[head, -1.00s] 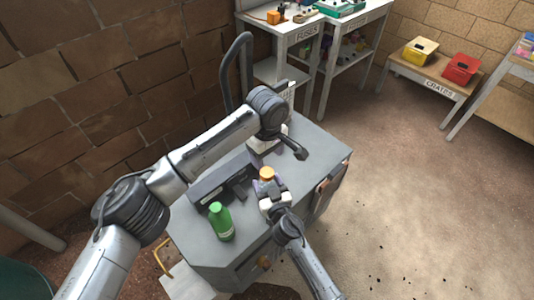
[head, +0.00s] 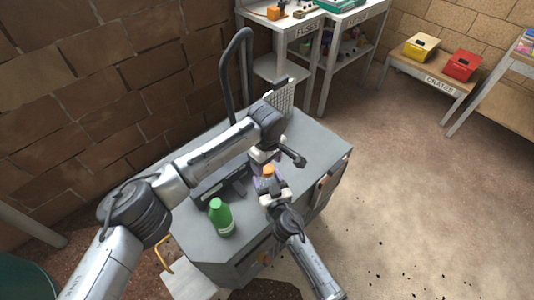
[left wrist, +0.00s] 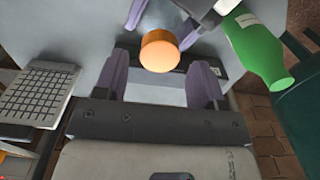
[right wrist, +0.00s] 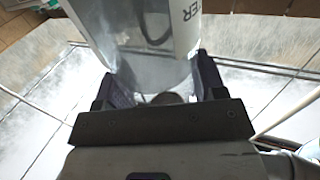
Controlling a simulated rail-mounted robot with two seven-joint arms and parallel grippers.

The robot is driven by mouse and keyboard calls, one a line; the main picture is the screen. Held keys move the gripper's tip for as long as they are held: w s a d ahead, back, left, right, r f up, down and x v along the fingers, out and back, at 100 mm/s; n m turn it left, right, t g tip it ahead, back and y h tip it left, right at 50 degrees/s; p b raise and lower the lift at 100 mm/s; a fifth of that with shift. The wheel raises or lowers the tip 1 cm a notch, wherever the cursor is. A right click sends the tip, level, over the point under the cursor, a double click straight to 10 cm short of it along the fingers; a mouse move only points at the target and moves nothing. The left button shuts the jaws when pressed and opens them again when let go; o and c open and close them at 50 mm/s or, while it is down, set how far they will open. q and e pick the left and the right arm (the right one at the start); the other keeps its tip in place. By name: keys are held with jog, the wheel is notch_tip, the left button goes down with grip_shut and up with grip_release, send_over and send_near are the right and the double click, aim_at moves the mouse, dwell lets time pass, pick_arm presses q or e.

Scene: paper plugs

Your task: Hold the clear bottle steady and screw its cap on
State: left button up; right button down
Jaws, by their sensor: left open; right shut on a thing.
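The clear bottle (right wrist: 150,45), with a white label, stands between the fingers of my right gripper (right wrist: 160,82), which is shut on it. In the head view this gripper (head: 271,195) comes from the front and mostly hides the bottle. The orange cap (head: 268,169) shows at the bottle's top; I cannot tell how far it is threaded. My left gripper (head: 263,154) is open just above and behind the cap. In the left wrist view the cap (left wrist: 160,50) lies between the two open fingers (left wrist: 160,75), with gaps on both sides.
A green bottle (head: 221,217) stands on the grey bench top (head: 310,150), left of the right gripper; it also shows in the left wrist view (left wrist: 257,48). A pale gridded panel (head: 285,95) stands at the bench's back. Shelves and a crates table (head: 437,82) are farther off.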

pick_arm(q)
jog(key=shift+f, duration=1.45)
jog(key=c, duration=1)
